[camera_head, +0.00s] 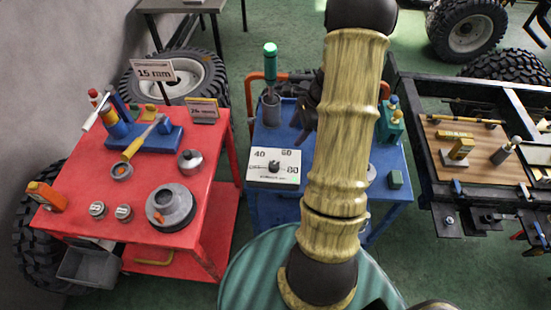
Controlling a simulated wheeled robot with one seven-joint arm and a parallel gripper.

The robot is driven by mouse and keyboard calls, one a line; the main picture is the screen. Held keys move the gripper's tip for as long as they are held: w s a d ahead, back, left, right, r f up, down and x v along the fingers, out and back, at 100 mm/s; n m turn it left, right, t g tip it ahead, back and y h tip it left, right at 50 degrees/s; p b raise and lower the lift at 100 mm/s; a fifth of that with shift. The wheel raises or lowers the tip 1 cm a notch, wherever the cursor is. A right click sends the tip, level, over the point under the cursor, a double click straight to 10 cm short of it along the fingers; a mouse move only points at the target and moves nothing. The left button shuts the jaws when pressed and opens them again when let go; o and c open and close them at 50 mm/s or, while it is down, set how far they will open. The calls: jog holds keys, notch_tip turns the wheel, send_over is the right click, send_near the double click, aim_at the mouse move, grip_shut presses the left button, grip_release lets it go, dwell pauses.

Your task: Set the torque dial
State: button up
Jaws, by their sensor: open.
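The torque dial is a black knob (274,166) on a white panel (262,176) at the front left of the blue cart. The panel has the marks 40, 60 and 80 around the knob. Which mark the knob points to is too small to tell. My arm crosses the middle of the view and covers much of the cart. My gripper (308,112) shows as a dark shape just left of the arm, over the cart and behind the panel. It is partly hidden by the arm and apart from the knob. It is open, and nothing shows in it.
The blue cart (262,205) also holds a green-handled tool (270,62) in a grey cup, right behind the panel. A red cart (85,190) with tools and signs stands left. A black chassis frame (425,180) stands right. Green floor shows between the carts.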

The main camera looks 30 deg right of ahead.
aim_at(275, 164)
jog(key=p+x, duration=0.2)
jog(key=x, duration=1.5)
jog(key=shift+w+f+p, duration=0.1)
jog(key=shift+f+p, duration=0.2)
jog(key=shift+p, duration=0.1)
jog(key=c, duration=1)
